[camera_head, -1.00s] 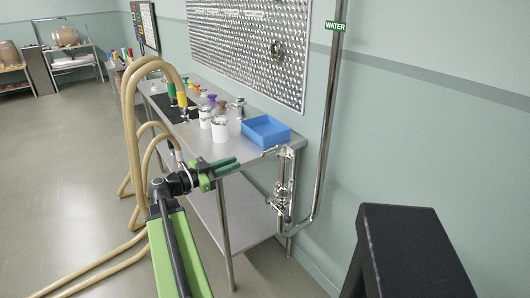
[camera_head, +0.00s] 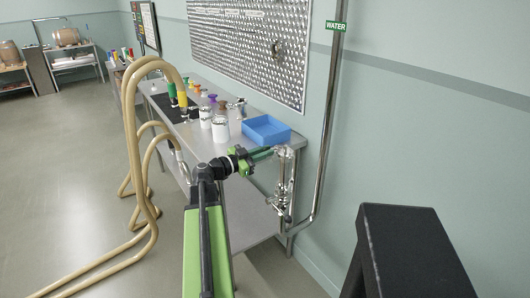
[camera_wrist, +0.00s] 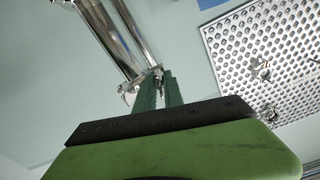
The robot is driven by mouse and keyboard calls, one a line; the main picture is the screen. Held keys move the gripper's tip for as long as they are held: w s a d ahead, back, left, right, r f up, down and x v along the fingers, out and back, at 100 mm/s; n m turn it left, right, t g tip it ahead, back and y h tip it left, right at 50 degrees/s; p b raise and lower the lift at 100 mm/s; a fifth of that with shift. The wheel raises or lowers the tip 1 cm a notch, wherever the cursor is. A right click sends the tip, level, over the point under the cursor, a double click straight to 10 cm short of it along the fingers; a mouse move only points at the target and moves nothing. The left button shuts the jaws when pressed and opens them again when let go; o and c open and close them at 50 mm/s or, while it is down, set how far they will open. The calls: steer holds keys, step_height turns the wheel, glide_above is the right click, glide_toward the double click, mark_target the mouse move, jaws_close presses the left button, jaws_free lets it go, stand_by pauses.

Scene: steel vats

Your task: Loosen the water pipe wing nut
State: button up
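The water pipe (camera_head: 326,130) runs down the wall under a green WATER label (camera_head: 336,27). Its metal valve and clamp fittings (camera_head: 282,195) stand at the bench's right end. The small fitting at their top (camera_head: 283,151), where the wing nut seems to be, is too small to make out clearly. My gripper (camera_head: 265,153) is just left of it, with green fingers pointing towards it. In the wrist view, my fingers (camera_wrist: 160,88) are apart with a gap between them. Shiny metal parts (camera_wrist: 130,88) show by their tips, beside a steel pipe (camera_wrist: 112,40). Contact cannot be told.
A steel bench (camera_head: 230,150) carries a blue tray (camera_head: 266,129) and white pots (camera_head: 221,128). Beige hoses (camera_head: 129,130) loop at the left. A perforated panel (camera_head: 250,45) hangs above. Open floor (camera_head: 60,170) lies left.

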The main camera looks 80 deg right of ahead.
jaws_close()
steer(key=shift+n, duration=0.3)
steer(key=n, duration=0.2)
steer(key=shift+n, duration=0.4)
steer(key=n, duration=0.4)
steer(key=shift+w+d, duration=0.1)
steer(key=n, duration=0.5)
steer(key=shift+f+n, duration=0.1)
steer(key=shift+n, duration=1.6)
